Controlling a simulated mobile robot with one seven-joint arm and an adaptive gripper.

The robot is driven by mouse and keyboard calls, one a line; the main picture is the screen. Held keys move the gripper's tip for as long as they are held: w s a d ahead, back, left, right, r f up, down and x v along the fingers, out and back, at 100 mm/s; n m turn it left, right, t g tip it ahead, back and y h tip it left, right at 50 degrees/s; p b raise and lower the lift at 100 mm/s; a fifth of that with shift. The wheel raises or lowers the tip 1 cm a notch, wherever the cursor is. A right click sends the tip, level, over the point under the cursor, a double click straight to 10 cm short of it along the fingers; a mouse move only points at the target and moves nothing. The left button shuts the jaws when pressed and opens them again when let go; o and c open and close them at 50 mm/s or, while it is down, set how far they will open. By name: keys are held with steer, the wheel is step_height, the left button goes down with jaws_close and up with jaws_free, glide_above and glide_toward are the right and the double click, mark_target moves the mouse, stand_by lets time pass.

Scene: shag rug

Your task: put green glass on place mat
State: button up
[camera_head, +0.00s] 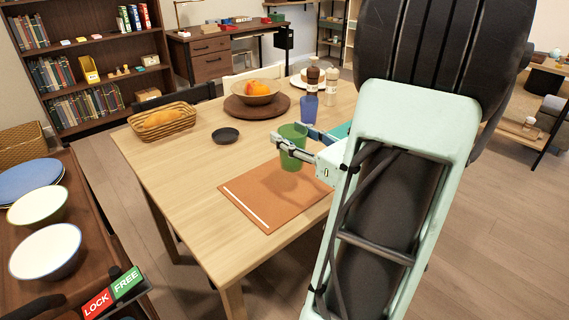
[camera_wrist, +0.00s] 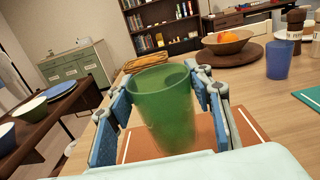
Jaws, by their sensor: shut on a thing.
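The green glass (camera_head: 292,146) is see-through and upright. My gripper (camera_head: 294,143) is shut on it, with a finger on either side. In the wrist view the green glass (camera_wrist: 163,108) fills the middle, between the blue-padded fingers of my gripper (camera_wrist: 160,105). The orange place mat (camera_head: 262,203) lies flat near the front edge of the table, with a pale stripe along one side. The glass is over the far part of the mat; I cannot tell whether its base touches it. In the wrist view the mat (camera_wrist: 140,146) shows under and beside the glass.
On the wooden table (camera_head: 190,170), a blue glass (camera_head: 309,108), two bottles (camera_head: 322,82), a fruit bowl (camera_head: 257,92), a bread basket (camera_head: 162,121) and a small dark dish (camera_head: 225,135) stand beyond the mat. A teal mat (camera_head: 341,130) lies to the right. The table's left front is clear.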

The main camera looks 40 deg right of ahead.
steer(key=shift+w+d+f+b, duration=0.15)
steer(key=shift+w+f+b, duration=0.4)
steer(key=shift+f, duration=0.8)
steer(key=shift+w+d+f+b, duration=0.1)
steer(key=shift+w+f+b, duration=0.25)
steer(key=shift+w+f, duration=0.7)
steer(key=shift+w+d+f+b, duration=0.15)
steer(key=shift+w+f+b, duration=0.25)
steer(key=shift+f, duration=1.25)
steer(key=shift+f, duration=0.15)
steer(key=o, duration=1.3)
steer(key=shift+r, duration=0.2)
steer(key=s, duration=0.4)
steer(key=s+p, duration=0.1)
steer(key=s, duration=0.3)
steer(key=s+d+p, duration=0.1)
steer(key=s, duration=0.3)
steer(key=shift+f, duration=0.1)
